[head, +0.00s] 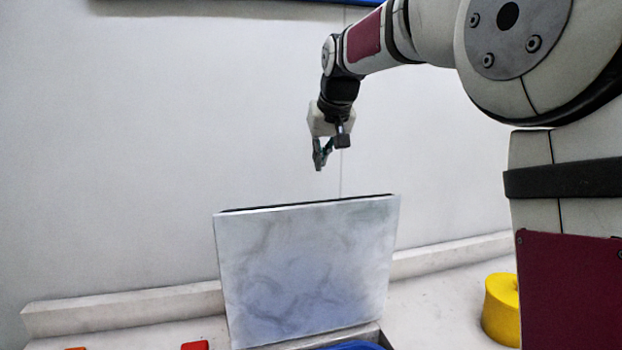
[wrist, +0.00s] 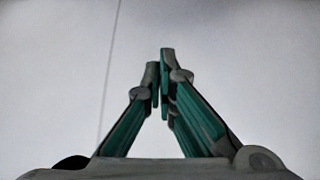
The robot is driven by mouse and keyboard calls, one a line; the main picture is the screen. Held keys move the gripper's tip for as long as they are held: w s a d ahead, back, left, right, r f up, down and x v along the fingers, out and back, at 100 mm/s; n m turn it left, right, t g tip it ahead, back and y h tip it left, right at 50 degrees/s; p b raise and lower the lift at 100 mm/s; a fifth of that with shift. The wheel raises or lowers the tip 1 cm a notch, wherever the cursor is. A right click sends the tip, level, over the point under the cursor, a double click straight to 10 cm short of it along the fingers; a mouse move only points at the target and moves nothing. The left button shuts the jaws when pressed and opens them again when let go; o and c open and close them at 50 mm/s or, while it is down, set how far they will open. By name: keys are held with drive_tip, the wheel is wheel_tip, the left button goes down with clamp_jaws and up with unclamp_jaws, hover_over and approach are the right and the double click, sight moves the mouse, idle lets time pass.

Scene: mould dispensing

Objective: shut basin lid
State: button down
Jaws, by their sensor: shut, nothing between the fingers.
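The basin lid (head: 305,270) is a flat, whitish marbled panel with a dark top edge, standing nearly upright in the head view. At its foot, the basin's rim (head: 372,332) shows at the bottom edge of the picture, with something blue inside; the rest of the basin is cut off. My gripper (head: 319,167) hangs in the air above the lid's top edge, apart from it. In the wrist view my gripper (wrist: 162,60) has its fingertips together with nothing between them, against a plain pale wall. The lid does not show in the wrist view.
A yellow round object (head: 501,308) stands on the pale counter (head: 440,290) at the right. Small red pieces (head: 195,345) lie at the bottom left. A low ledge (head: 130,308) runs along the wall behind the lid. The air around my gripper is free.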

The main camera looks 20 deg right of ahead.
wheel_tip(320, 180, down, 9)
drive_tip(key=w+p, duration=0.1)
drive_tip(key=p, duration=0.1)
drive_tip(key=shift+w, duration=0.2)
idle(0.6)
